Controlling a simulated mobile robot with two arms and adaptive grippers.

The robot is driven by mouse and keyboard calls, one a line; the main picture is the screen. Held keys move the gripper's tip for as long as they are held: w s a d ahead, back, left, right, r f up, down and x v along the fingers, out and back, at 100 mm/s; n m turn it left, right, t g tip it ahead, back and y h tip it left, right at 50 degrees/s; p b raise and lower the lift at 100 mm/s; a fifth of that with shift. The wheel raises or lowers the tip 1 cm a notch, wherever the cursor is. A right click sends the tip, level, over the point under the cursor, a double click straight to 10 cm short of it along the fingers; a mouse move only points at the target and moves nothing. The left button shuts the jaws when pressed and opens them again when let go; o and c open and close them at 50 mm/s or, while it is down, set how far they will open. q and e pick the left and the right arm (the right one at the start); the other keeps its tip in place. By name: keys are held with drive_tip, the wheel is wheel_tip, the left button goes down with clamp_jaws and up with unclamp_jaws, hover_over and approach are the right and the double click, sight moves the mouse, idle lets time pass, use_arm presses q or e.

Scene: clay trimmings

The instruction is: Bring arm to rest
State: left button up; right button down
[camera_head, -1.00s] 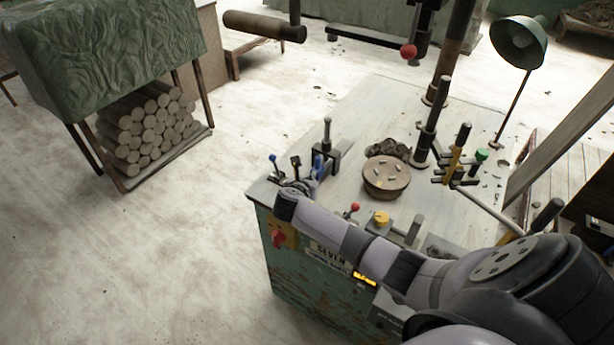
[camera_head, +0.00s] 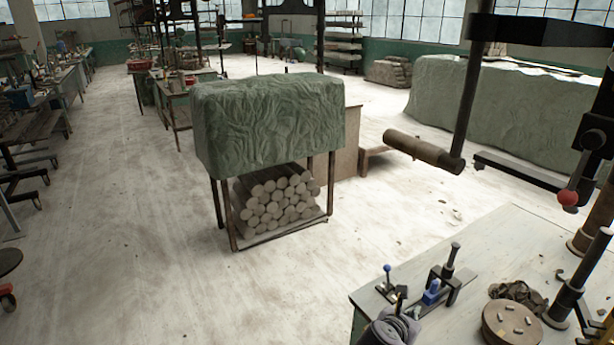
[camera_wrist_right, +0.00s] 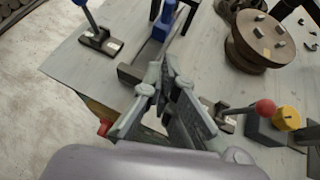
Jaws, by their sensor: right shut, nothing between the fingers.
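My right gripper (camera_head: 400,308) shows at the bottom edge of the head view, at the near left corner of the pale worktable (camera_head: 470,262). In the right wrist view, its fingers (camera_wrist_right: 158,75) are together with nothing between them. They are over the table edge, near the blue-block clamp (camera_wrist_right: 163,24). My left arm and gripper are not in view.
On the table are a blue-knobbed lever (camera_head: 387,278), the clamp (camera_head: 437,284), a round wheel (camera_head: 508,328) with small pieces and dark trimmings (camera_head: 520,294). A covered rack of logs (camera_head: 275,206) stands beyond open floor (camera_head: 130,240).

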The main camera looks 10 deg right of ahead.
drive_tip(key=s+a+f+m+g+y, duration=0.1)
drive_tip(key=s+a+f+m+y, duration=0.1)
drive_tip(key=s+a+f+m, duration=0.25)
drive_tip(key=s+a+f+m+g+y, duration=0.1)
drive_tip(key=s+a+m+y, duration=0.15)
drive_tip(key=s+m, duration=0.4)
drive_tip(key=s+a+r+m+g+y, duration=0.1)
drive_tip(key=s+a+m+y, duration=0.15)
drive_tip(key=s+m, duration=0.55)
drive_tip(key=s+a+r+m+g+y, duration=0.15)
drive_tip(key=s+a+m, duration=0.3)
drive_tip(key=s, duration=0.55)
wheel_tip(320, 180, down, 28)
drive_tip(key=s+g, duration=0.1)
drive_tip(key=s, duration=0.1)
drive_tip(key=s+d+f, duration=0.1)
drive_tip(key=s+f, duration=0.6)
drive_tip(key=s, duration=0.1)
drive_tip(key=s+d+f+g+b, duration=0.1)
drive_tip(key=s+d+f, duration=0.1)
drive_tip(key=s+f, duration=0.6)
drive_tip(key=shift+s+d+f, duration=0.15)
drive_tip(key=shift+d, duration=0.15)
